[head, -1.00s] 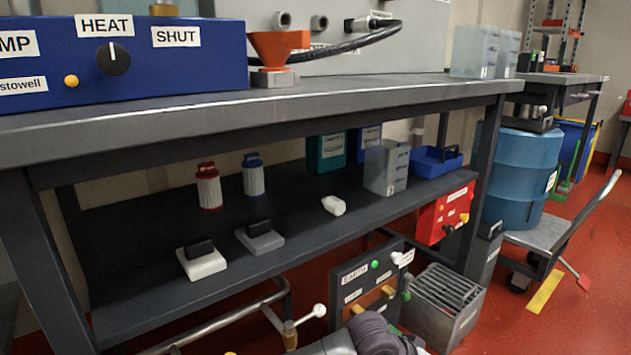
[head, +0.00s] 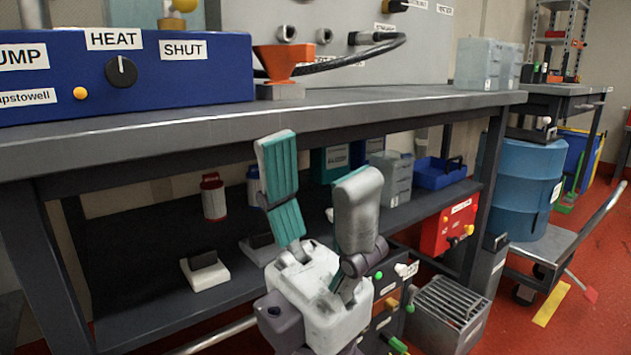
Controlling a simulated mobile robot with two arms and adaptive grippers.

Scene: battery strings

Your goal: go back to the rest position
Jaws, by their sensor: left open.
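My left gripper (head: 312,170) stands upright in the lower middle of the head view, in front of the bench's lower shelf. Its two fingers, one with a teal ribbed pad, are spread apart with nothing between them. It hides part of the shelf and some of the things on it. My right gripper is not in the view.
The grey bench (head: 420,104) carries a blue control box (head: 215,75) and an orange funnel (head: 284,60). A red-capped jar (head: 213,198) and a white block (head: 205,271) stand on the lower shelf. A blue drum (head: 525,190) stands at right on a cart.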

